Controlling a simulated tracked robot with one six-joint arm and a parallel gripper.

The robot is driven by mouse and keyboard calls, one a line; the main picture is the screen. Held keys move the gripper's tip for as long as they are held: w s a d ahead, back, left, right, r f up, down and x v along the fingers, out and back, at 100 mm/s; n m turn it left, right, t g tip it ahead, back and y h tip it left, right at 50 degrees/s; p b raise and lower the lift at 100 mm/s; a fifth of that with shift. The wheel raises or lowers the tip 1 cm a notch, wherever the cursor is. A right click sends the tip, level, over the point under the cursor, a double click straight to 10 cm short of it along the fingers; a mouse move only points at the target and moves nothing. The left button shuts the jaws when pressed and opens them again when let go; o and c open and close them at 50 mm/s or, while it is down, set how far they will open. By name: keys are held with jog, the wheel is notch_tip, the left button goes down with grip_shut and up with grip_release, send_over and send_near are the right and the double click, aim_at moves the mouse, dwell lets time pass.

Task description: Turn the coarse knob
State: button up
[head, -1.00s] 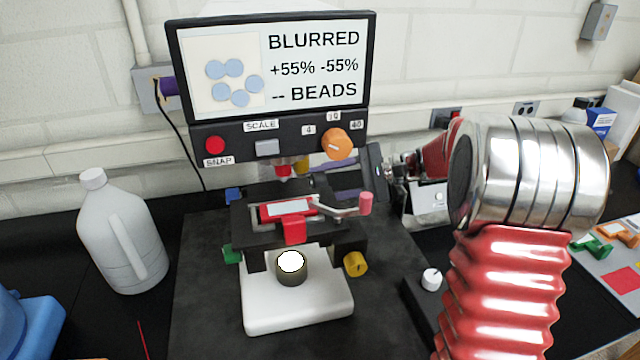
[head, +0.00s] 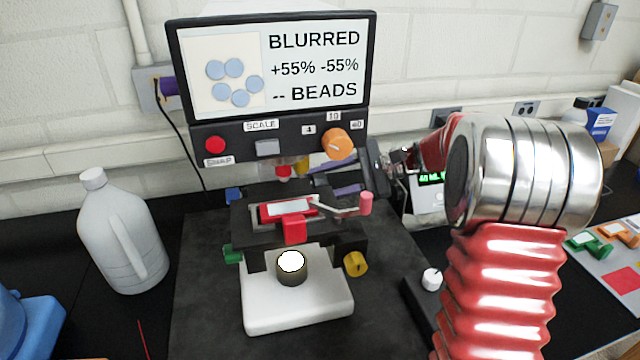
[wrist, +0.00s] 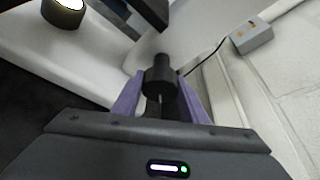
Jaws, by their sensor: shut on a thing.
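The microscope stage (head: 240,222) stands over a white base (head: 298,310) with a lit lamp (head: 291,262). In the wrist view a dark knob (wrist: 160,82) with a pale line sits between the two purple fingers of my gripper (wrist: 160,98), which are shut on it. I take it for the coarse knob; no label shows on it. The screen (head: 315,68) reads BLURRED, +55% -55%, -- BEADS, with several blue discs.
A yellow knob (head: 355,264), a green knob (head: 232,254) and a blue knob (head: 233,194) flank the stage. An orange dial (head: 337,144) and a red SNAP button (head: 215,145) are below the screen. A white jug (head: 120,235) stands left.

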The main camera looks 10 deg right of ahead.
jog(key=m+g, duration=0.2)
jog(key=m, duration=0.1)
jog(key=shift+m+g, duration=0.3)
jog(key=shift+m, duration=0.1)
dwell(0.5)
jog(key=o, duration=1)
jog(key=v, duration=1.3)
jog(key=shift+d+r, duration=0.3)
jog(key=shift+r, duration=0.05)
dwell(0.4)
